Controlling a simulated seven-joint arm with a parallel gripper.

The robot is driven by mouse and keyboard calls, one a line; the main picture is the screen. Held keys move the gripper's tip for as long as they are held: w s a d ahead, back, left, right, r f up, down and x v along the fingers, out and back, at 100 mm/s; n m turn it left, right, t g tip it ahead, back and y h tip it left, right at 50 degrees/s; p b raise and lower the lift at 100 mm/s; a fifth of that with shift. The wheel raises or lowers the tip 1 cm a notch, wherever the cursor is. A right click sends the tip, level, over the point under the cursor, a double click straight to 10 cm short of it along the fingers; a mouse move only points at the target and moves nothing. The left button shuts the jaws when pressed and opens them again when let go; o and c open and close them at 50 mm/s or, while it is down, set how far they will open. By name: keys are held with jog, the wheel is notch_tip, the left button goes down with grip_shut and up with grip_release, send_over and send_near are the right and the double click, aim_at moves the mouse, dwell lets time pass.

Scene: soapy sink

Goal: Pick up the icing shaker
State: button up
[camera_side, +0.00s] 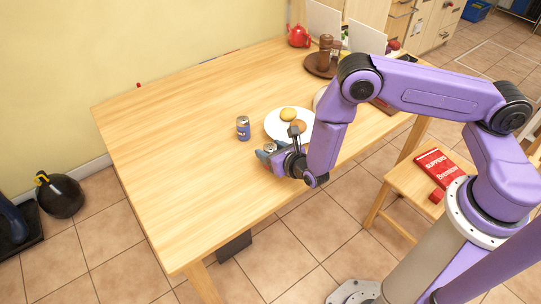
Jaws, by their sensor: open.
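My gripper (264,154) is open and low over the table near its front edge, with its fingers pointing left. A small object with a silvery top (270,147) shows right at the fingers; it may be the icing shaker. The fingers and wrist hide most of it, and I cannot tell whether they touch it. A small blue can with a silvery top (243,130) stands upright, apart from the gripper, a little behind and left of it.
A white plate (273,124) with a yellow and an orange round item lies just behind my gripper. A dark round tray (313,67) with brown upright items and a red teapot (299,36) are at the back. The table's left half (160,135) is clear. A red book (440,172) lies on a chair.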

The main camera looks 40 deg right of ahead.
jog(key=shift+w+f, duration=0.1)
jog(key=shift+w, duration=0.15)
jog(key=c, duration=0.8)
